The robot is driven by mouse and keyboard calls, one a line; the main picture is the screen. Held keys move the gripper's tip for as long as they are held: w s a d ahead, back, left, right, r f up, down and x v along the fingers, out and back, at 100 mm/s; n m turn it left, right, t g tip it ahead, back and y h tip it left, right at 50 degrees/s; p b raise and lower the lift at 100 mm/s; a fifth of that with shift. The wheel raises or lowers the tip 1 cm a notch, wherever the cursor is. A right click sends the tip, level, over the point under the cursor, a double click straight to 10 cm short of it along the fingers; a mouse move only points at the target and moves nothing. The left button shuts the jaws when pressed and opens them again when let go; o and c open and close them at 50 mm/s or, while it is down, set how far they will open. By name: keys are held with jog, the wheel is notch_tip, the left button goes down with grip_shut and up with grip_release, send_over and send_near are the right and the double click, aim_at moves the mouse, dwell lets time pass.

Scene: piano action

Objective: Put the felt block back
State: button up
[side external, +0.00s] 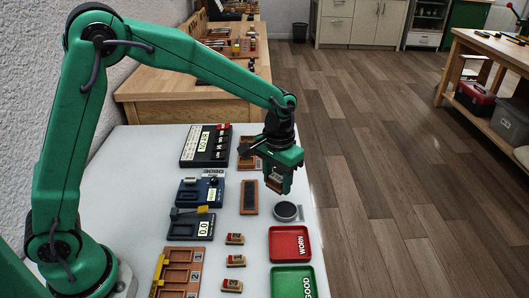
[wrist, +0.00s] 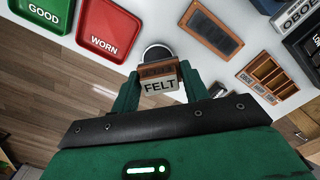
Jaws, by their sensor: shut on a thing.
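The felt block (wrist: 159,84), a wooden-edged block with a pale face marked FELT, is held between the two green fingers of my gripper (wrist: 158,76) in the wrist view. In the side view my gripper (side external: 277,184) points down over the right part of the table, and the block (side external: 275,183) shows only partly between the fingers. It is in the air, above and near a round dark-rimmed disc (side external: 286,211). The disc (wrist: 157,52) shows partly behind the block in the wrist view. A wooden tray with a dark inset (side external: 249,198) lies left of the disc.
A red WORN tray (side external: 289,244) and a green GOOD tray (side external: 293,282) lie in front of the disc. Several small wooden parts (side external: 235,239), a compartmented wooden rack (side external: 180,272) and dark instruments (side external: 206,146) stand to the left. The table's right edge is close.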

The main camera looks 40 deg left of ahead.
jog(key=w+d, duration=0.2)
jog(key=d, duration=0.2)
jog(key=w+a+f, duration=0.2)
jog(key=a, duration=0.1)
jog(key=w+a+f, duration=0.2)
jog(key=a, duration=0.1)
jog(key=w+a+f, duration=0.2)
jog(key=w+a, duration=0.1)
jog(key=shift+a+f, duration=0.15)
jog(key=shift+f, duration=2)
jog(key=shift+f, duration=0.15)
jog(key=o, duration=1)
notch_tip(320, 180, up, 12)
jog(key=shift+r, duration=0.2)
